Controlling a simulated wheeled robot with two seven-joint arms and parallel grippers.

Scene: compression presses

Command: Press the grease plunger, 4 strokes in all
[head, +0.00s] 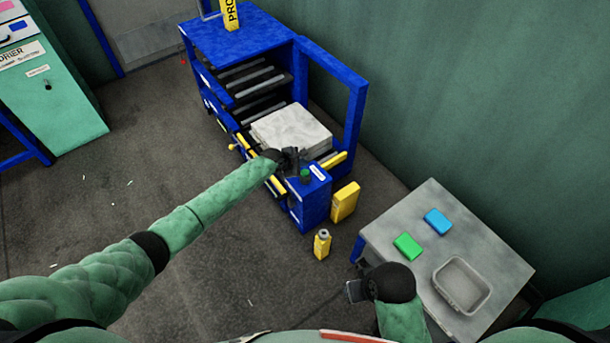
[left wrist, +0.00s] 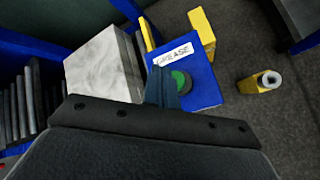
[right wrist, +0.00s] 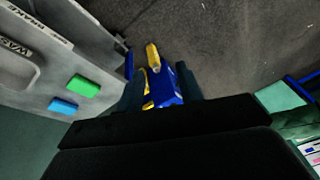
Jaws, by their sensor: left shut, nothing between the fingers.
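The grease plunger (head: 305,176) is a round green-topped button on a blue box (head: 312,205) at the press's near corner. In the left wrist view the plunger (left wrist: 180,80) shows beside the "GREASE" label (left wrist: 174,54), partly hidden by my fingers. My left gripper (head: 291,158) is shut and empty, close over the blue box next to the plunger; I cannot tell whether it touches. My right gripper (head: 355,291) is open and empty, beside the grey table, far from the plunger. Its spread fingers show in the right wrist view (right wrist: 160,88).
A blue press frame with rollers holds a pale block (head: 290,130). A yellow box (head: 345,202) and a yellow bottle (head: 322,244) stand on the floor beside the blue box. The grey table (head: 395,245) carries a green block, a blue block and a tray (head: 462,286).

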